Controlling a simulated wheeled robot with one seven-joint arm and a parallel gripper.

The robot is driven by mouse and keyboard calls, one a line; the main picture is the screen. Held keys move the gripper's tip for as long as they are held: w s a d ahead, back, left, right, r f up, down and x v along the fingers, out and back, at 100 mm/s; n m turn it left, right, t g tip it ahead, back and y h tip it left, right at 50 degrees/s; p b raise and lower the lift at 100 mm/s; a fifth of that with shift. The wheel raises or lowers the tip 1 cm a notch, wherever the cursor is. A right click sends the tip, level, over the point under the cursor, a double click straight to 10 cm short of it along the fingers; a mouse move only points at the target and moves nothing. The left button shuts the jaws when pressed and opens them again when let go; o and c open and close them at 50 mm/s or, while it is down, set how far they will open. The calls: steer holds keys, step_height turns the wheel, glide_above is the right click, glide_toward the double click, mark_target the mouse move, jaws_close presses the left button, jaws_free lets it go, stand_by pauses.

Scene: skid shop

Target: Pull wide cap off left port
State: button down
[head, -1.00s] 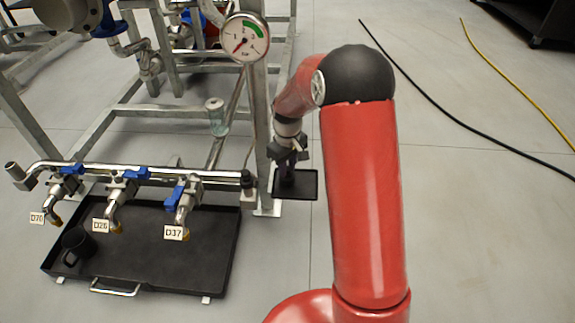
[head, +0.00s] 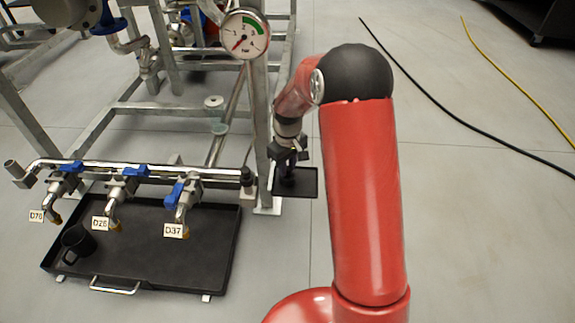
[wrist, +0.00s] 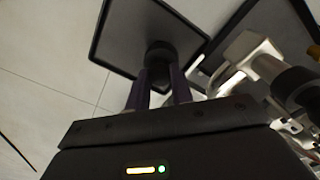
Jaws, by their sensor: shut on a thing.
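My gripper (wrist: 158,75) is shut on a dark round piece (wrist: 159,51), which shows between its two fingertips in the wrist view. It looks like a wide black cap, but the fingers hide part of it. In the head view my gripper (head: 287,166) points down over a small black tray (head: 308,190) beside the upright post. Whether the piece touches the tray, I cannot tell. The small tray (wrist: 112,40) also shows behind the piece in the wrist view. I cannot make out which fitting is the left port.
A pipe manifold with blue-handled valves (head: 130,173) and tags stands to the left. Below it is a large black tray (head: 150,265) with a black mug (head: 78,242). A pressure gauge (head: 243,34) sits on the post.

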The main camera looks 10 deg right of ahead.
steer(key=c, duration=0.7)
jaws_free()
steer(key=shift+o, duration=0.2)
steer(key=shift+r+p, duration=2.95)
steer(key=shift+r, duration=1.05)
